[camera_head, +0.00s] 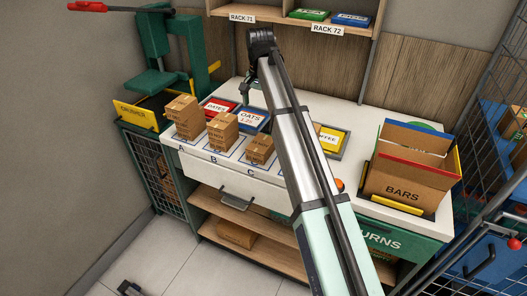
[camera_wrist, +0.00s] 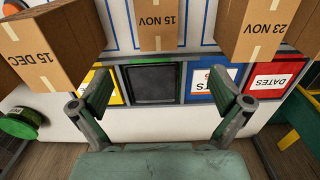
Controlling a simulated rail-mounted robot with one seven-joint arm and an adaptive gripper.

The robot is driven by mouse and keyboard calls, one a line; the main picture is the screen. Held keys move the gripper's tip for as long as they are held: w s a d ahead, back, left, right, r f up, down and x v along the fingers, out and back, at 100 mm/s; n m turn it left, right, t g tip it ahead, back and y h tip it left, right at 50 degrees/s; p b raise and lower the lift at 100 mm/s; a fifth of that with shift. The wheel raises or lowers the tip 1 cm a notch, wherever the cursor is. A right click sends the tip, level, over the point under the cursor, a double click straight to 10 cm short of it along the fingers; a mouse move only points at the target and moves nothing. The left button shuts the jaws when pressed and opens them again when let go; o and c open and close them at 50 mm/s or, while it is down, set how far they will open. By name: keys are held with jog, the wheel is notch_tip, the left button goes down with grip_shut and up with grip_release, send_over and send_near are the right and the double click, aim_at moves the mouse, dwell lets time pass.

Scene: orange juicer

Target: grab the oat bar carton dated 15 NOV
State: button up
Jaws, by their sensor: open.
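The oat bar carton marked 15 NOV (camera_wrist: 160,22) stands at the top middle of the wrist view, between cartons marked 15 DEC (camera_wrist: 45,50) and 23 NOV (camera_wrist: 255,28). It appears to be the low brown carton at spot C (camera_head: 260,149) in the head view, where its date is unreadable. My gripper (camera_wrist: 162,104) is open and empty, its fingers wide apart. It is apart from the carton, above the trays behind the row. The head view shows it (camera_head: 245,90) partly hidden near the blue OATS tray (camera_head: 252,121).
More cartons stand at A (camera_head: 183,116) and B (camera_head: 222,131). A dark empty tray (camera_wrist: 153,83) lies behind the 15 NOV carton. A red DATES tray (camera_wrist: 273,82) is beside the OATS tray. A BARS box (camera_head: 405,188) stands right on the counter. My arm hides part of the row.

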aim_at(261, 143)
notch_tip(261, 143, down, 12)
jog(key=p, duration=0.3)
jog(key=shift+r, duration=0.25)
jog(key=shift+s+f+p, duration=0.2)
jog(key=shift+f+p, duration=0.35)
jog(key=shift+f, duration=0.5)
jog(key=shift+s+f+p, duration=0.2)
jog(key=shift+f+p, duration=0.3)
jog(key=shift+f, duration=1.1)
jog(key=c, duration=1.2)
